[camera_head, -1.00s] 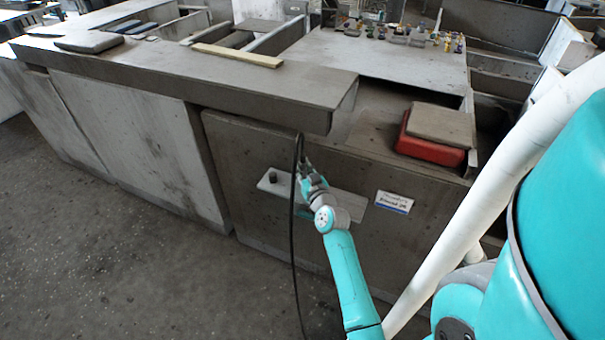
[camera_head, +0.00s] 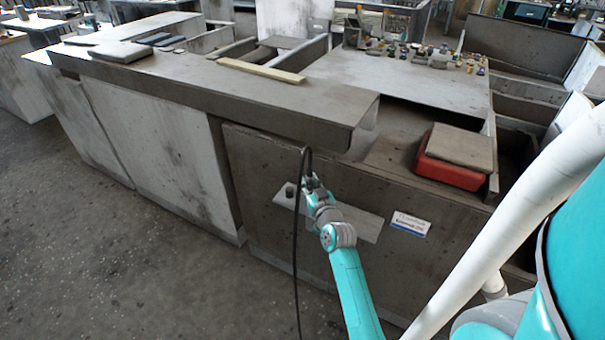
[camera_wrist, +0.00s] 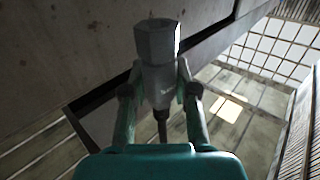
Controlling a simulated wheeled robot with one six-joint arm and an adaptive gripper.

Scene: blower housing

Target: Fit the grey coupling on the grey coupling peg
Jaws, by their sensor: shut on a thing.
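My gripper (camera_wrist: 158,85) is shut on the grey coupling (camera_wrist: 157,42), which has a hexagonal end and stands out beyond the fingers in the wrist view. A black cable (camera_wrist: 162,127) runs from its other end. In the head view my gripper (camera_head: 312,184) is small, in front of the cabinet, with the cable (camera_head: 296,240) arching over it and hanging down. A short dark peg (camera_head: 289,190) stands on a pale plate (camera_head: 362,222) at the cabinet front, just left of my gripper. It is too small to tell whether this is the grey coupling peg. The coupling is apart from it.
The counter's overhanging edge (camera_head: 330,132) is above and behind my gripper. A label (camera_head: 410,224) is on the cabinet front to the right. A red box (camera_head: 455,172) with a grey-brown top sits on the cabinet. The floor (camera_head: 140,260) at left is clear.

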